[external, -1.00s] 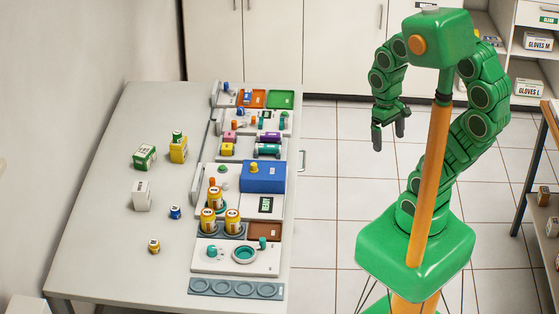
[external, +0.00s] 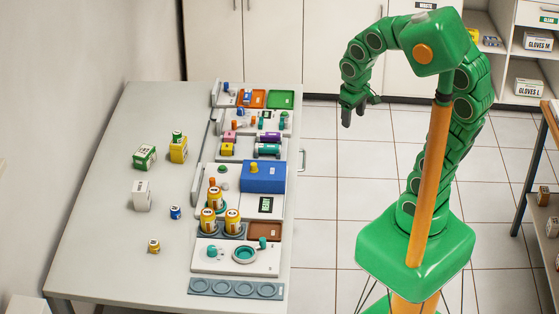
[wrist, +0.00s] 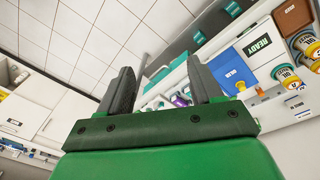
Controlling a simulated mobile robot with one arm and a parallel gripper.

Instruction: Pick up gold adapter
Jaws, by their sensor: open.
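My gripper (external: 353,114) is open and empty, over the floor to the right of the table. In the wrist view my gripper (wrist: 160,66) has its two fingers apart with nothing between them. A small gold-yellow piece (external: 254,168) sits on the blue block (external: 265,178); it also shows in the wrist view, right of the right finger (wrist: 240,86). A small gold-coloured jar (external: 154,247) stands at the table's front left. I cannot tell for sure which of these is the gold adapter.
Several yellow bottles (external: 208,222) stand in a grey holder. The floor between my base and the table is clear.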

